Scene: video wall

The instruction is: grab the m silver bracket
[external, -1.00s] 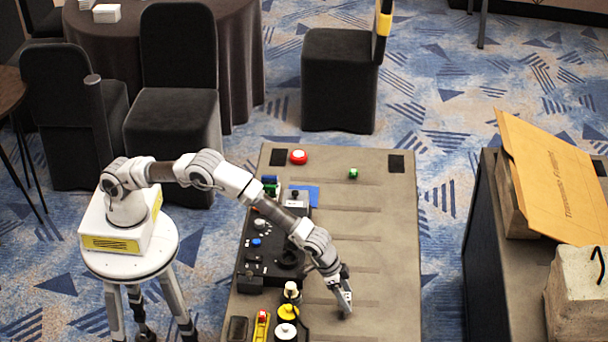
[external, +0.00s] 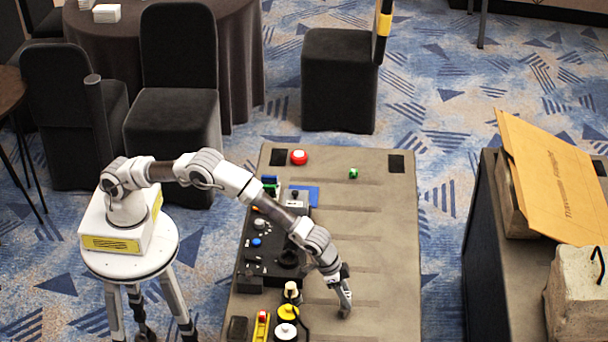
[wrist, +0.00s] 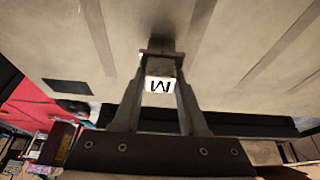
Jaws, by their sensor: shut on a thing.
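The silver bracket (wrist: 160,86) shows in the wrist view between my two fingers, with a white label that bears a dark letter, an M seen upside down. My gripper (wrist: 160,62) is shut on it. In the external view my gripper (external: 346,307) points down at the grey table (external: 385,265), low at the right of the black control panel. The bracket cannot be made out there; it is too small or hidden by the fingers. I cannot tell whether it still touches the table.
The black panel (external: 259,268) with knobs lies left of my gripper. A yellow round piece (external: 289,311) and a red-tipped yellow piece (external: 261,327) stand near it. The table's right side is clear.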

